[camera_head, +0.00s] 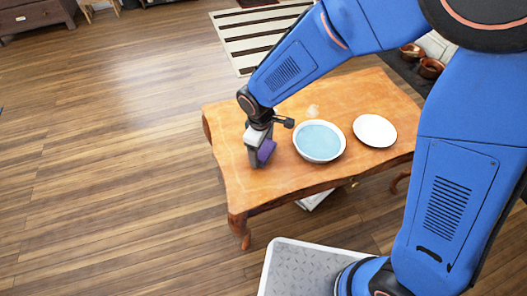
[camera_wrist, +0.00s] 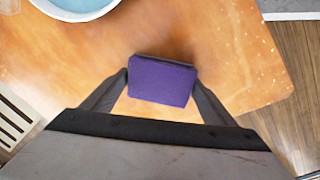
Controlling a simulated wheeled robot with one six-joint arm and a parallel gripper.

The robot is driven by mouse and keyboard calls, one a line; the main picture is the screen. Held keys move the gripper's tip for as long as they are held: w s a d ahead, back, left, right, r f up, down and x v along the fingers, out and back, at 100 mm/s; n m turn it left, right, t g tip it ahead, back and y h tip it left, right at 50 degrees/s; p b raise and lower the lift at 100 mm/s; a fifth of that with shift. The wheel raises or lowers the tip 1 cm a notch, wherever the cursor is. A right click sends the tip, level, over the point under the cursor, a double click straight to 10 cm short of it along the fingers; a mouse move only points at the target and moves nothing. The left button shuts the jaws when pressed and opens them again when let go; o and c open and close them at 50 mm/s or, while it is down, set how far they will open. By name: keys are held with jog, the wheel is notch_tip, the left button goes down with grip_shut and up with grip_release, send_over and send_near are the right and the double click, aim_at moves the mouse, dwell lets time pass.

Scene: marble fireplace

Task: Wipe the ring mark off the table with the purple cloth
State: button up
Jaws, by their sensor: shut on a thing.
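The purple cloth (camera_wrist: 161,82) is a folded block between the two fingers of my gripper (camera_wrist: 162,90) in the wrist view. My gripper is shut on it. In the head view the cloth (camera_head: 266,151) shows at my gripper (camera_head: 259,152), over the left part of the wooden table (camera_head: 300,182). I cannot tell whether the cloth touches the tabletop. A small pale round spot (camera_head: 313,110) shows on the table behind the bowl; I cannot tell whether it is the ring mark or a clear object. No other ring shows clearly.
A white bowl (camera_head: 319,141) with blue inside stands mid-table, right of my gripper. A white plate (camera_head: 375,130) lies right of it. The table's front left is bare. A striped rug (camera_head: 262,38) lies behind the table, and brown pots (camera_head: 431,68) stand at the back right.

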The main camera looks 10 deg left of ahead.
jog(key=shift+w+a, duration=0.35)
jog(key=shift+w, duration=0.25)
jog(key=shift+r, duration=2.95)
jog(key=shift+r, duration=0.1)
jog(key=shift+r, duration=1.4)
